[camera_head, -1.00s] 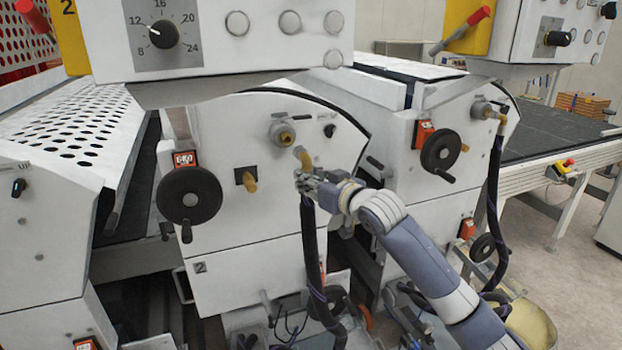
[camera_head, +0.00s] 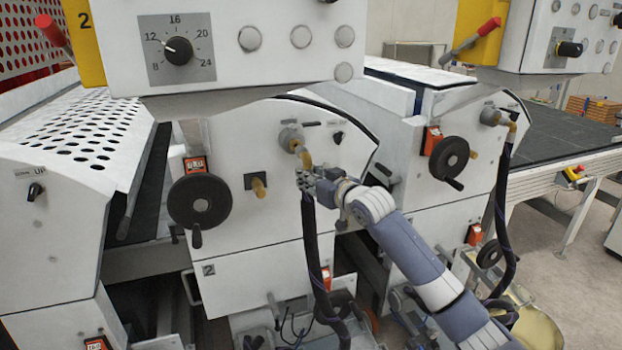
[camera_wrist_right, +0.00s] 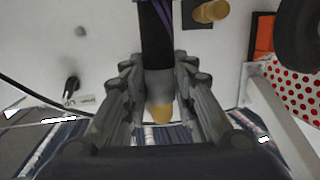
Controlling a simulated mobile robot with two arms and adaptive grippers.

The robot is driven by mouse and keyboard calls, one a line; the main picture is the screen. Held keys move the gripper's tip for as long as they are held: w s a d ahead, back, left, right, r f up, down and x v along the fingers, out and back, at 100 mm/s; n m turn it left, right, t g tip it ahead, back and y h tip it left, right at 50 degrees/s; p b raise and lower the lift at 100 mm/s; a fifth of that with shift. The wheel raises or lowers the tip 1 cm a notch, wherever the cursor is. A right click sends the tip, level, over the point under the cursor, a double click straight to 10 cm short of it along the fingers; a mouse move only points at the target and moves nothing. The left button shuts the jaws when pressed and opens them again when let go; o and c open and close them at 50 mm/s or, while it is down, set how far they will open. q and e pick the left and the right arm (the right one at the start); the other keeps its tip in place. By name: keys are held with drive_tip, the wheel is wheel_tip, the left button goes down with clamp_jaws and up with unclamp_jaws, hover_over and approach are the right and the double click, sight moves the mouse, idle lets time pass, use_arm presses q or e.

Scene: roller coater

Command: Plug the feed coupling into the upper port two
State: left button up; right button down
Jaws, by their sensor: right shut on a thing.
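The feed coupling is a brass elbow (camera_head: 306,159) on top of a black hose (camera_head: 312,240). My right gripper (camera_head: 311,181) is shut around it just below the elbow. In the right wrist view the hose (camera_wrist_right: 157,35) runs between the fingers (camera_wrist_right: 160,95), and the coupling's yellow tip (camera_wrist_right: 161,115) shows. The upper port (camera_head: 291,138) on unit two is a round grey fitting with a brass centre. The elbow's end is just below and right of it; whether they touch I cannot tell. My left gripper is not in view.
A brass stub (camera_head: 259,188) on a dark square plate sits lower left of the port. A black handwheel (camera_head: 198,202) is further left. The neighbouring unit has its own hose (camera_head: 501,215) and handwheel (camera_head: 449,158). A control box (camera_head: 230,45) overhangs above.

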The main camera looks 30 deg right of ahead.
drive_tip(key=shift+r+p, duration=0.15)
drive_tip(key=shift+p, duration=0.75)
idle(1.2)
drive_tip(key=shift+w+d, duration=0.15)
drive_tip(key=shift+w, duration=0.5)
drive_tip(key=shift+w+d, duration=0.15)
drive_tip(key=shift+w, duration=0.45)
drive_tip(key=c, duration=1.2)
unclamp_jaws()
drive_tip(key=shift+s, duration=0.1)
drive_tip(key=shift+s+a+r, duration=0.1)
drive_tip(key=shift+s+r, duration=0.2)
drive_tip(key=shift+s, duration=1.65)
drive_tip(key=shift+s+a+r, duration=0.1)
drive_tip(key=shift+s+r, duration=0.2)
drive_tip(key=shift+s, duration=1.7)
drive_tip(key=shift+s+a+r, duration=0.1)
drive_tip(key=shift+s+r, duration=0.2)
drive_tip(key=shift+s, duration=1.65)
